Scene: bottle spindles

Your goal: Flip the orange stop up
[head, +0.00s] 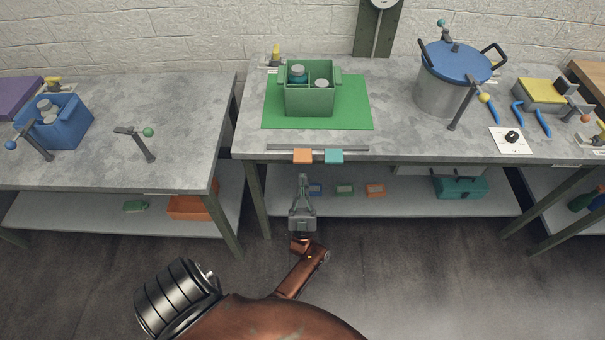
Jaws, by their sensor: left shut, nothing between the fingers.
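The orange stop (302,156) is a small flat flap at the front edge of the middle table, below a thin grey rail (318,148). It looks folded down or outward, not standing above the tabletop. A similar teal stop (334,156) sits just to its right. My left gripper (303,179) is shut and empty. Its fingertips point toward the table and appear just below the orange stop in the picture, with a small gap between them. The depth of that gap is hard to tell. My right gripper is not in view.
A green crate (310,102) with jars stands on a green mat (363,115) behind the stops. A blue-lidded pot (441,95) stands to the right. The lower shelf (410,205) holds small coloured blocks behind my gripper. Floor in front is clear.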

